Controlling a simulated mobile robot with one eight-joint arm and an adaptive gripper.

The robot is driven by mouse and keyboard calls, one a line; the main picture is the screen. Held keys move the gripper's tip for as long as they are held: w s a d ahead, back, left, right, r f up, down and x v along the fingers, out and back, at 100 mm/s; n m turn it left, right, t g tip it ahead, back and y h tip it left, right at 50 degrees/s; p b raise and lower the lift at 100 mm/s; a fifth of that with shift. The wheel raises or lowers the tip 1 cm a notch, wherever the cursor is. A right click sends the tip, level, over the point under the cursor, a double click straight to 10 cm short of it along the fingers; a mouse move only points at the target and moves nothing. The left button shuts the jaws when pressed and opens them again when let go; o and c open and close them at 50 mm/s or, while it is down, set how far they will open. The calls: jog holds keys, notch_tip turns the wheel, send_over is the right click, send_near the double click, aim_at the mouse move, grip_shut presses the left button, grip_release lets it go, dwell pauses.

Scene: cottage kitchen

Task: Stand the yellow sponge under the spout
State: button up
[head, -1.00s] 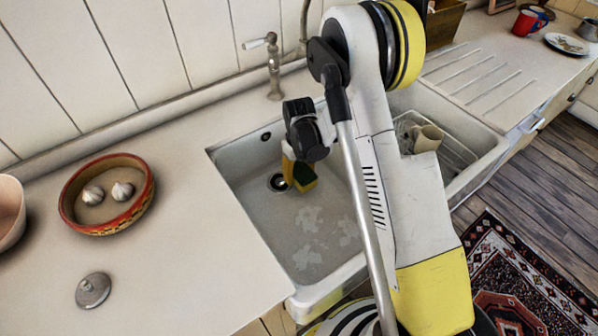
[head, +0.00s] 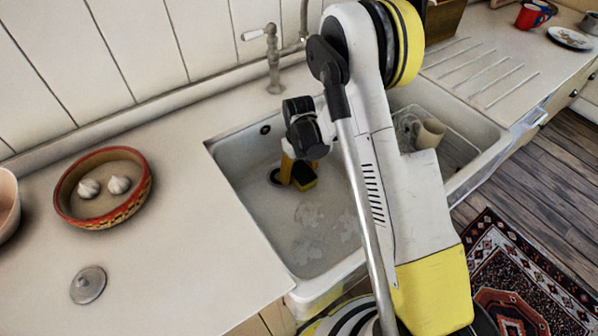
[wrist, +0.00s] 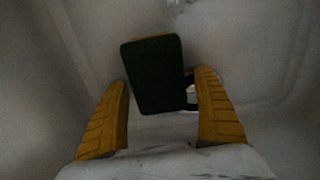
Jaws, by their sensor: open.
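The sponge (head: 305,179), yellow with a dark green face, is in the sink basin below my gripper. In the wrist view the dark green face of the sponge (wrist: 155,75) shows between my two yellow fingers, slightly tilted. My gripper (wrist: 163,80) is open, with a clear gap to the right finger and the left finger close to the sponge's edge. In the head view my gripper (head: 294,170) points down into the basin.
The white sink (head: 255,215) has a drain (head: 276,177) beside the sponge and pale patches on its floor. A rack with a mug (head: 429,133) is in the right basin. A bowl with garlic (head: 75,208) and a metal lid (head: 88,285) are on the left counter.

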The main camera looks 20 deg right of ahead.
jog(key=s+r+t, duration=0.1)
jog(key=s+r, duration=0.1)
jog(key=r, duration=0.8)
jog(key=s+r+t, duration=0.1)
jog(key=s+r, duration=0.1)
jog(key=r, duration=0.9)
jog(key=s+r+m+t, duration=0.1)
jog(key=s+r, duration=0.3)
jog(key=s, duration=0.5)
jog(key=s+r+m+t, duration=0.2)
jog(key=s+r+t, duration=0.2)
jog(key=s, duration=0.5)
jog(key=shift+s+d+r+m, duration=0.3)
jog(key=shift+d+r, duration=0.1)
jog(key=shift+r, duration=0.4)
